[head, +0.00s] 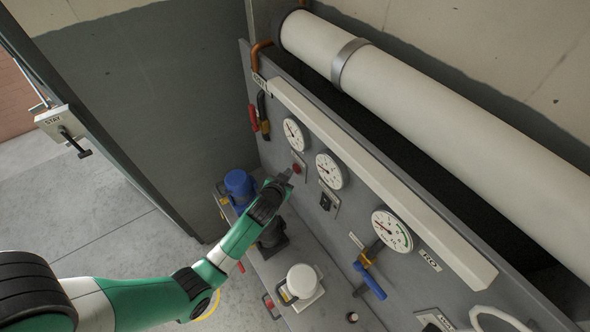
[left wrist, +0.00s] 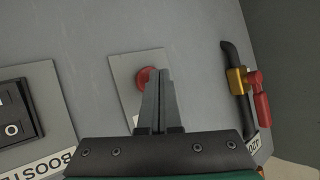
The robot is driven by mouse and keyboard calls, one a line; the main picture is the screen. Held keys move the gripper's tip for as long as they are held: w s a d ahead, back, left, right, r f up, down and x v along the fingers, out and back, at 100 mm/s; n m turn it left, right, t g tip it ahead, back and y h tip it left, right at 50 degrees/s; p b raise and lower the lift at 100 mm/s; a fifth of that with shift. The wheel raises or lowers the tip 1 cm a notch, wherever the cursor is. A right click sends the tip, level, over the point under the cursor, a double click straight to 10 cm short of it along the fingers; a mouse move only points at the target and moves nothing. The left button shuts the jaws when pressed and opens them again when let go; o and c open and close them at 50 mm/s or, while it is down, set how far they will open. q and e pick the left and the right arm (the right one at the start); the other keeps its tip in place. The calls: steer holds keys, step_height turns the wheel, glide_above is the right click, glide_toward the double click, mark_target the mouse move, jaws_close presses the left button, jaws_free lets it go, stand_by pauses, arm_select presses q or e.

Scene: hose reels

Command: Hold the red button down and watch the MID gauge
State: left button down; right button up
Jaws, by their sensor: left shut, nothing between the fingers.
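The red button (head: 297,168) sits on a small light plate on the grey panel, below and between two gauges. In the left wrist view the red button (left wrist: 145,77) shows just left of my fingertips, partly covered by them. My left gripper (head: 285,177) is shut and empty, its tips close to the button; I cannot tell whether they touch it. The shut fingers also show in the left wrist view (left wrist: 160,75). Of three round gauges, the middle one (head: 330,171) is white with a dark needle; I cannot read a MID label. My right gripper is not in view.
A red-handled valve (head: 253,117) is left of the upper gauge (head: 295,134). A BOOSTER switch (left wrist: 14,112) lies left of the button in the left wrist view. A blue-handled valve (head: 370,280) is below the large gauge (head: 391,230). A blue pump part (head: 239,186) stands left.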

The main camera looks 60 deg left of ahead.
arm_select(q)
steer(key=shift+w+b, duration=0.35)
steer(key=shift+w, duration=0.2)
stand_by(1.7)
steer(key=shift+s, duration=0.1)
stand_by(1.0)
steer(key=shift+s+p, duration=0.6)
steer(key=shift+s, duration=0.25)
steer(key=shift+s, duration=0.1)
steer(key=s+p, duration=0.1)
steer(key=s, duration=0.1)
steer(key=s+p, duration=0.1)
steer(key=s, duration=0.1)
steer(key=shift+s+d+p, duration=0.2)
steer(key=shift+s+p, duration=0.2)
